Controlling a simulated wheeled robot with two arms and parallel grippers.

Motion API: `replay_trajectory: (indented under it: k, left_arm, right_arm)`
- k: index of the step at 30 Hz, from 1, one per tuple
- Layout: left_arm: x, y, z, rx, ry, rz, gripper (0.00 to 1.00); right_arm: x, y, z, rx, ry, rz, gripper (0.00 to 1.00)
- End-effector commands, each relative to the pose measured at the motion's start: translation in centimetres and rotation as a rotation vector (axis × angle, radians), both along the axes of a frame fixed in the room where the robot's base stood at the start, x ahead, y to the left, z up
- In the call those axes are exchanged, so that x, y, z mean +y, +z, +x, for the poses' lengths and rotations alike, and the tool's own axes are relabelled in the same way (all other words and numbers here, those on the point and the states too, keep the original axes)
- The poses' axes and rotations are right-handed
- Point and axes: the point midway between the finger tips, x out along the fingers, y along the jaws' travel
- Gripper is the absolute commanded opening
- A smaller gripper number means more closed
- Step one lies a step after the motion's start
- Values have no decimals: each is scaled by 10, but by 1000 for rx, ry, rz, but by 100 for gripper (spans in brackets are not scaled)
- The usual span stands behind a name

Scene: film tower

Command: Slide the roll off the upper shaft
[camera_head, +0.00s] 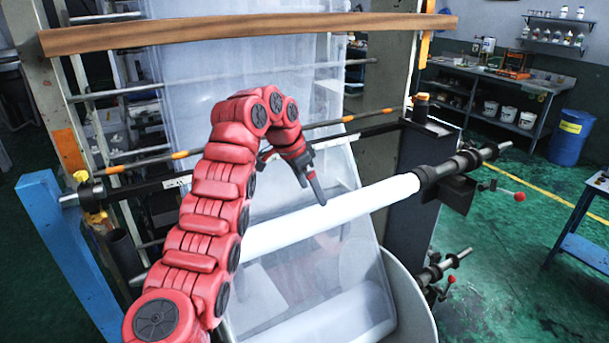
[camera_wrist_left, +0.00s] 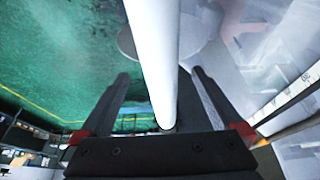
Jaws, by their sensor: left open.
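The white roll (camera_head: 348,207) sits on the upper shaft (camera_head: 466,161), slanting up to the right, with the bare shaft end sticking out past a dark collar. My red left arm crosses in front of the roll's left part. My left gripper (camera_head: 314,190) points down at the middle of the roll, a dark finger overlapping its upper edge. In the left wrist view, the roll (camera_wrist_left: 153,55) runs lengthwise between the two spread fingers of my left gripper (camera_wrist_left: 160,74). Gaps show on both sides, so the gripper is open and not clamped. My right gripper is out of view.
A wooden bar (camera_head: 250,30) spans the frame above. A thin rod with orange marks (camera_head: 350,118) runs behind the gripper. Green floor (camera_head: 500,260) lies open beyond the shaft end; a blue table (camera_head: 585,235) stands far right.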

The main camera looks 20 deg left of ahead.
Motion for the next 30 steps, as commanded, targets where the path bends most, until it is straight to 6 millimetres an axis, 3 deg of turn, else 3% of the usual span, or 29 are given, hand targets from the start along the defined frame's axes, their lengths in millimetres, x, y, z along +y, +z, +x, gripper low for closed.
replay_trajectory:
  k: [6, 15, 28, 30]
  left_arm:
    - [-11, -42, 13, 5, 0, -3, 100]
    - [-23, -88, 27, 6, 1, -1, 100]
    - [-25, -98, 32, -2, 2, 1, 100]
    - [-25, -98, 32, -2, 2, 1, 89]
  right_arm:
    - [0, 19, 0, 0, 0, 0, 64]
    - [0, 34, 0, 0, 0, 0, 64]
    - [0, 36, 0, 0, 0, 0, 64]
    - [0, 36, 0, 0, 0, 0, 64]
